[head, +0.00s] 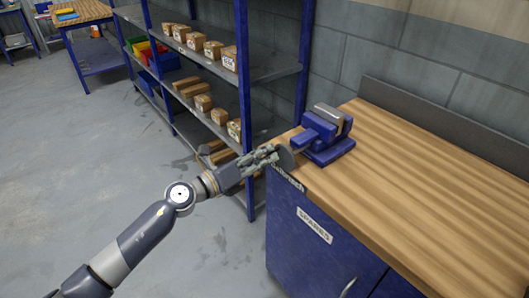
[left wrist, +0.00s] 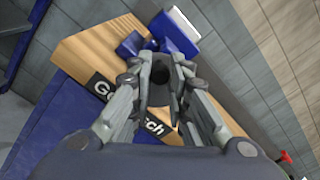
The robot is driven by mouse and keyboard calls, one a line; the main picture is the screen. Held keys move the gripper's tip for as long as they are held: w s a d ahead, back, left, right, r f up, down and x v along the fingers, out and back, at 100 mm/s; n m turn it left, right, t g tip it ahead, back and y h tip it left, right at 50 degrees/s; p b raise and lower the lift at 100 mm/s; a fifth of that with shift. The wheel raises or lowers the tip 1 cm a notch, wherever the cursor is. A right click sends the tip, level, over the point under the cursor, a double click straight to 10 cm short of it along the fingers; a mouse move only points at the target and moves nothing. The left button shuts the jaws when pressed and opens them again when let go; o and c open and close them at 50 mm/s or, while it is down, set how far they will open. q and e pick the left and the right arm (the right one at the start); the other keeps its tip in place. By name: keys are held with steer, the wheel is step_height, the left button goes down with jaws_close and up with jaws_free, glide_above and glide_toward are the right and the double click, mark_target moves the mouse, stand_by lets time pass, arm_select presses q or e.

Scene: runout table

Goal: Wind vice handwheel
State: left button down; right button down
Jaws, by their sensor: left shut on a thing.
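The blue vice (head: 324,133) sits on the near left corner of the wooden bench top. It also shows in the left wrist view (left wrist: 178,32), with a pale grey jaw. The dark grey handwheel (head: 287,156) is on the vice's left side, just past the bench edge. My left gripper (head: 274,155) reaches it from the left and is shut on it. In the left wrist view, a dark round part of the handwheel (left wrist: 159,88) lies between the two fingers, which partly cover it. My right gripper is not in view.
The bench top (head: 430,165) is clear right of the vice, with a dark backboard behind it. A blue cabinet (head: 310,232) is below. A shelf rack (head: 262,70) with several small boxes stands behind my left arm. Open floor (head: 75,150) lies left.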

arm_select(q)
steer(key=shift+w+a+n, duration=0.1)
steer(key=shift+n, duration=0.2)
steer(key=n, duration=0.1)
steer(key=n+p, duration=0.1)
steer(key=n, duration=0.1)
steer(key=shift+w+a+f+n+p, duration=0.15)
steer(key=shift+w+f+n+p, duration=0.1)
steer(key=shift+f+n+p, duration=0.1)
